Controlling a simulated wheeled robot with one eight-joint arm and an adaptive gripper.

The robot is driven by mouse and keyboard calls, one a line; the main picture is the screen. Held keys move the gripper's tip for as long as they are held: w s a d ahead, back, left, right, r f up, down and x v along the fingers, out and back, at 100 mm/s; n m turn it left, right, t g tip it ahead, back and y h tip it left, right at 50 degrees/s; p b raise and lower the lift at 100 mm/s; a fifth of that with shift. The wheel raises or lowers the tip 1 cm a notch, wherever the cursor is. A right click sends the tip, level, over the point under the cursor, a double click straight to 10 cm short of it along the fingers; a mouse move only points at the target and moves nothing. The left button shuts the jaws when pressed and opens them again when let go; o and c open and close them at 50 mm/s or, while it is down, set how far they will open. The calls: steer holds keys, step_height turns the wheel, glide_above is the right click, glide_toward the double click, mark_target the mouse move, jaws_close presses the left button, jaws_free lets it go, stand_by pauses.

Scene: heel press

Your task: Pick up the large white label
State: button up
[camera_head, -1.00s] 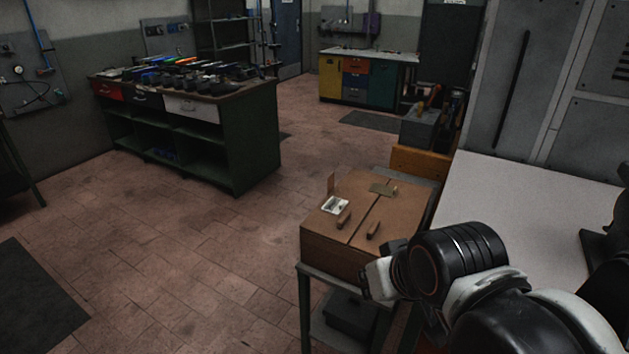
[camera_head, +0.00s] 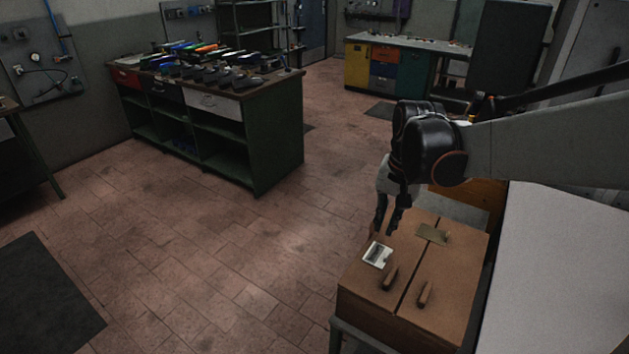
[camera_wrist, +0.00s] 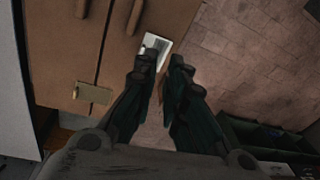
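The large white label (camera_head: 377,255) lies on top of the brown cardboard-coloured box (camera_head: 440,297), near its far left edge. It has dark printing on it. In the wrist view the label (camera_wrist: 157,47) shows just beyond the fingertips, partly covered by the left finger. My gripper (camera_head: 389,231) hangs above the box, pointing down, a little above and behind the label. In the wrist view my gripper (camera_wrist: 165,68) has its two fingers apart with an empty gap between them. A small upright brown piece, mostly hidden by the fingers, stands at the box edge beside the label.
Two brown handles (camera_head: 390,278) (camera_head: 425,295) stick up from the box top. A tan plate (camera_head: 432,234) lies farther back on it. A pale table (camera_head: 560,270) stands close on the right. The tiled floor left of the box is clear.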

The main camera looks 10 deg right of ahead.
steer(key=w+d+m, duration=0.1)
steer(key=w+d, duration=0.1)
steer(key=g+b, duration=0.1)
steer(key=b, duration=0.1)
glide_above(386, 256)
steer(key=shift+m, duration=0.4)
steer(key=f, duration=0.9)
steer(key=shift+s+a+f, duration=0.2)
steer(key=shift+f, duration=0.2)
steer(key=shift+w+d+f+b, duration=0.1)
steer(key=shift+f+b, duration=0.35)
steer(key=shift+f, duration=0.85)
steer(key=shift+w+d+f+b, duration=0.1)
steer(key=shift+f+b, duration=0.3)
steer(key=shift+f, duration=0.9)
jaws_close()
steer(key=shift+r, duration=0.1)
step_height(386, 256, up, 23)
steer(key=p, duration=0.7)
steer(key=shift+p, duration=0.35)
